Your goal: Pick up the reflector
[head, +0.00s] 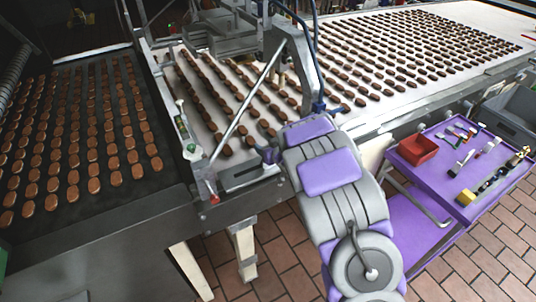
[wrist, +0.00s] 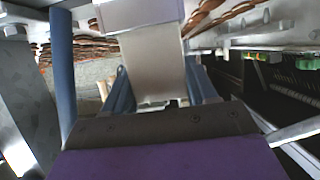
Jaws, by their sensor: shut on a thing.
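My gripper (wrist: 162,98) shows in the wrist view with its two blue-grey fingers on either side of a pale grey, flat-faced piece (wrist: 155,65), which I take to be the reflector. The fingers are shut on it, and its upper part is a lighter block. Its lower end is hidden behind the dark front edge of my gripper. In the head view my gripper (head: 268,155) is small and partly hidden by my arm, at the near edge of the conveyor, and the held piece cannot be made out there.
A white conveyor (head: 205,105) with rows of brown biscuits lies beside my gripper. A dark belt (head: 120,185) with more biscuits is at left. Metal bars and posts crowd close around my gripper. A purple cart (head: 440,180) with a red bin (head: 417,150) and tools stands at right.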

